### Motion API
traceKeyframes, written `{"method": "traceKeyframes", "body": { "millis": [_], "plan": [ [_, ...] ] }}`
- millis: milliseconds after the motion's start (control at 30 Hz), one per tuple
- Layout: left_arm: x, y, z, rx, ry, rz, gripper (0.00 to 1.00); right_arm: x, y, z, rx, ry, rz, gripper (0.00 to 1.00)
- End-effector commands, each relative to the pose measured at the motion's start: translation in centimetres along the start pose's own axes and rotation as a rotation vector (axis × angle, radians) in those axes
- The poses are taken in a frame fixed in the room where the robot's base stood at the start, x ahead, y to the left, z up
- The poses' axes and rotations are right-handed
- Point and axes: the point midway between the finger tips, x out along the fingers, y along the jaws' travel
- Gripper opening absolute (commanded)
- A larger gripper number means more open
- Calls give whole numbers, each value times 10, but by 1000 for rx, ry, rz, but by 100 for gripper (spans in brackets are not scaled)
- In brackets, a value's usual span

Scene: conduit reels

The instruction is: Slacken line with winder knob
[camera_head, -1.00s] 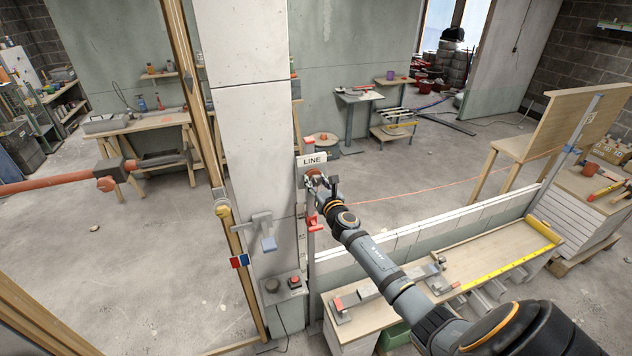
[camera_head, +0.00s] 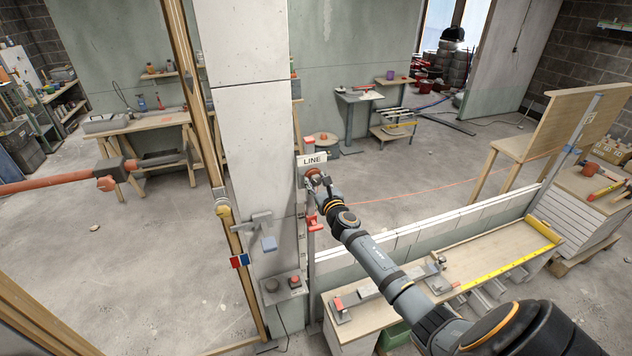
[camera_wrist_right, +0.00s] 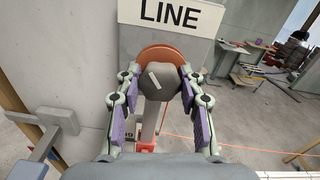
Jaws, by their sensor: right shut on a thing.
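The sign also shows in the head view (camera_head: 313,159), on the pale column. My right gripper (camera_wrist_right: 157,76) has its two purple-padded fingers closed on either side of the knob; in the head view the gripper (camera_head: 318,186) is small and partly hides the knob. A thin orange line (camera_head: 410,191) runs from near the reel to the right. My left gripper is not in view.
A grey lever bracket (camera_head: 262,225) is on the column left of the gripper, above a box with a red button (camera_head: 295,282). A red clip (camera_head: 313,222) is just below the gripper. A low block wall (camera_head: 430,225) and wooden bench (camera_head: 372,318) lie under my right arm.

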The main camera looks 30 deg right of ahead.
Motion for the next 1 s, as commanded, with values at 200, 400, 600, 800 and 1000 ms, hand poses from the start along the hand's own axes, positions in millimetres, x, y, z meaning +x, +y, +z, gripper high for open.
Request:
{"method": "traceKeyframes", "body": {
  "millis": [200, 400, 600, 800, 1000],
  "plan": [
    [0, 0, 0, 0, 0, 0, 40, -1, 0, -4, 1, 6, 0, 62],
    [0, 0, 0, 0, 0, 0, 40, 0, 0, -2, 1, 3, 0, 62],
    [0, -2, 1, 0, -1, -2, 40, -11, 0, -3, -1, 4, 0, 62],
    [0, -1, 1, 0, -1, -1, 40, -57, 1, -3, -4, 6, 4, 62],
    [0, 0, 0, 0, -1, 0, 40, -100, 1, -3, -4, 5, 3, 62]
  ]
}}
